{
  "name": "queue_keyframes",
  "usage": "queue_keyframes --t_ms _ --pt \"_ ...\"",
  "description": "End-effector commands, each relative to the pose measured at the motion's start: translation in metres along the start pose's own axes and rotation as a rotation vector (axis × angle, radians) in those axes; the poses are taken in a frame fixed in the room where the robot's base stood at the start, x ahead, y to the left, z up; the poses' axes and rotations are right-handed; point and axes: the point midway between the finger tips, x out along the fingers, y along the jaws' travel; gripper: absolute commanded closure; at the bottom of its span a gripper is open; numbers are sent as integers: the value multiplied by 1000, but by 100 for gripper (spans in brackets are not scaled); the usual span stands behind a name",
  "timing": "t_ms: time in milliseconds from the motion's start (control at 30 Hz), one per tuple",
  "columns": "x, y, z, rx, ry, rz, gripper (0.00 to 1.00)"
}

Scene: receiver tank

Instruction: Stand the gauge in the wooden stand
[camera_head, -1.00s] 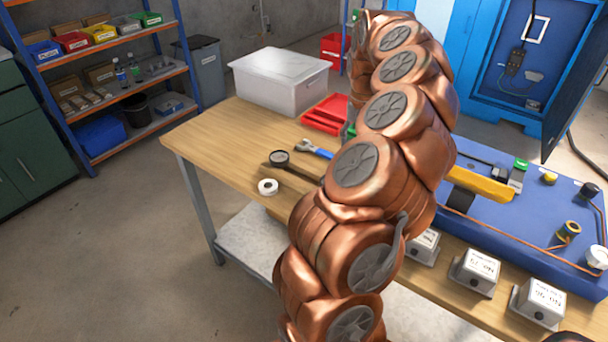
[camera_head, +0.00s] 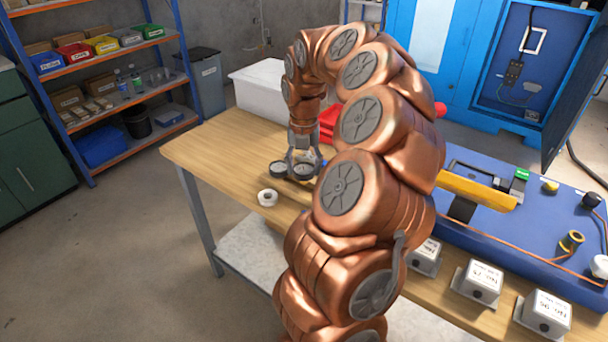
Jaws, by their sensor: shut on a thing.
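My gripper (camera_head: 303,168) points down over the left part of the wooden bench. It is shut on a small round dark-rimmed thing, which I take to be the gauge (camera_head: 304,172). It is low, close to the bench top; whether it touches anything below is too small to tell. My gripper and arm hide most of the stand.
Behind the gripper are a pale plastic bin (camera_head: 258,92) and red trays (camera_head: 328,120). Grey labelled boxes (camera_head: 478,284) and a blue panel (camera_head: 520,225) fill the right. The bench's left end is clear.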

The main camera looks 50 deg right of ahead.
Motion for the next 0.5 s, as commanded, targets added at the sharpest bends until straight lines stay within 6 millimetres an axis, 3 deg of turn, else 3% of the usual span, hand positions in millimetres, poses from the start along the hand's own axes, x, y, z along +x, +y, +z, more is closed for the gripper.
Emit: queue_keyframes --t_ms 233,500 --pt "28 -1 -1 0 5 -1 100" --pt "32 0 0 0 0 1 100"
